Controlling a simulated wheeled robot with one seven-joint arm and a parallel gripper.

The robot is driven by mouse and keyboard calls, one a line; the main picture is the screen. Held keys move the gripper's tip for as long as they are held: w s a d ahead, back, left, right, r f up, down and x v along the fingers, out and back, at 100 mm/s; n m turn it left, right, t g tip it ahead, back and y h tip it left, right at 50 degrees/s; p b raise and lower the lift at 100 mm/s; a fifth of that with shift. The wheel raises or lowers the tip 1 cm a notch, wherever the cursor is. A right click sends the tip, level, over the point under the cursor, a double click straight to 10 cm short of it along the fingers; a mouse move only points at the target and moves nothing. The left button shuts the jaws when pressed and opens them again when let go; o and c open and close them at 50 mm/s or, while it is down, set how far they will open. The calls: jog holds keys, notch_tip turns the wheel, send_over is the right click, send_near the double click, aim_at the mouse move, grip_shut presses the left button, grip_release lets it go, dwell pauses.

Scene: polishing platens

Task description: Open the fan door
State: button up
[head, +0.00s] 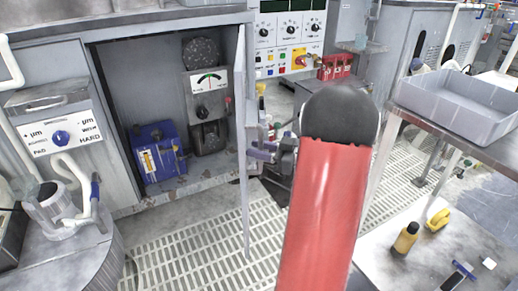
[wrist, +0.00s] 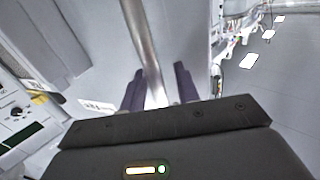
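The grey cabinet door (head: 242,130), which I take to be the fan door, stands swung out from the cabinet and shows almost edge-on in the head view. My gripper (head: 260,150) is at the door's right-hand face, partly behind my red arm. In the wrist view, my gripper's two dark fingers (wrist: 159,88) are apart, one on each side of a metal bar (wrist: 138,35), which looks like the door's handle. A gap shows beside the bar on the right; I cannot tell whether the left finger touches it.
The open cabinet holds a gauge unit (head: 208,82) and a blue box (head: 158,152). Grated floor (head: 190,245) lies in front. A bench with a grey tray (head: 460,105) stands at right, and a panel marked HARD (head: 62,138) is at left.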

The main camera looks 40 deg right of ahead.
notch_tip(320, 180, up, 20)
jog(key=p, duration=0.2)
dwell(0.4)
